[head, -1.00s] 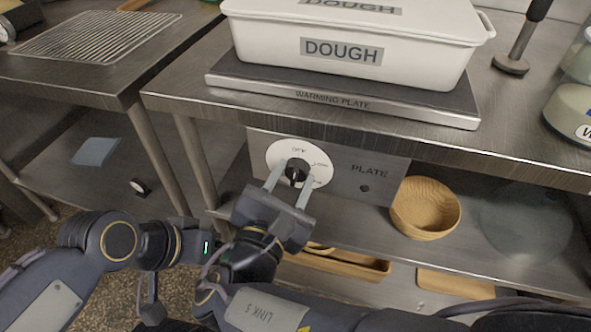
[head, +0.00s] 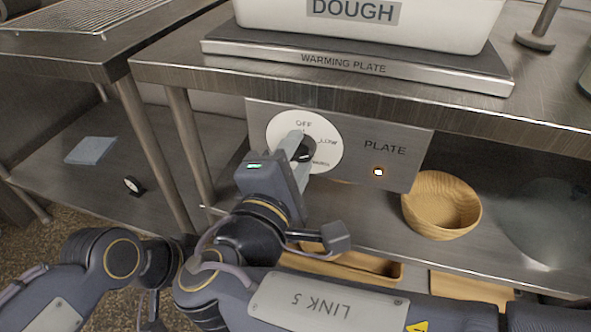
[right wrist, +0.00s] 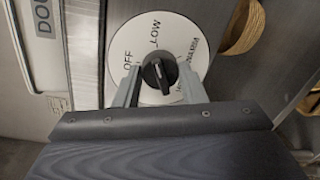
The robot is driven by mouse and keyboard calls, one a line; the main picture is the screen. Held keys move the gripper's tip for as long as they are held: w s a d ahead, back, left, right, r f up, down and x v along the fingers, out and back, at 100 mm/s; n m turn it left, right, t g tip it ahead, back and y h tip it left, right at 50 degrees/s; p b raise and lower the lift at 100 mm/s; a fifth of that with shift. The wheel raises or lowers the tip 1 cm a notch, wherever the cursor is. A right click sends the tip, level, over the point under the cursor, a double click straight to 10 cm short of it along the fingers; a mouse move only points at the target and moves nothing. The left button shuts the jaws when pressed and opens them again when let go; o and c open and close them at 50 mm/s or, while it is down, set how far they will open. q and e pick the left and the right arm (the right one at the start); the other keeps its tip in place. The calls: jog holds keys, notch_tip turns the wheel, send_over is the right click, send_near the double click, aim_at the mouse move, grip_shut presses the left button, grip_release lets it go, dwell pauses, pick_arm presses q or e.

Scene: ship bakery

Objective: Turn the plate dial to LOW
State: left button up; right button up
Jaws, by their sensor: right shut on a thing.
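The plate dial is a white round face (head: 276,127) with a black knob (head: 309,150) on a grey panel labelled PLATE. OFF is at its top, LOW at its upper right and a third label lower down. My right gripper (head: 299,148) is shut on the knob, its fingers on either side. The right wrist view shows the knob (right wrist: 166,68) between the fingers (right wrist: 152,84). Its pale mark points roughly towards the LOW side, but exact alignment is hard to tell. My left gripper is not visible.
Above the panel, a warming plate (head: 350,68) carries a white DOUGH container (head: 450,25) on the steel counter. A wooden bowl (head: 440,205) stands on the shelf right of the panel. A wire rack (head: 90,25) lies on the left counter.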

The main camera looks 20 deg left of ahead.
jog(key=shift+f+m+b, duration=0.1)
jog(key=shift+m+b, duration=0.7)
jog(key=shift+m, duration=0.1)
jog(key=o, duration=1)
jog(key=s, duration=0.2)
jog(key=s+p, duration=0.1)
jog(key=s, duration=0.2)
jog(key=s+p, duration=0.1)
jog(key=s, duration=0.1)
jog(key=shift+s+a+r, duration=0.2)
jog(key=shift+s+r, duration=0.1)
jog(key=shift+s, duration=0.1)
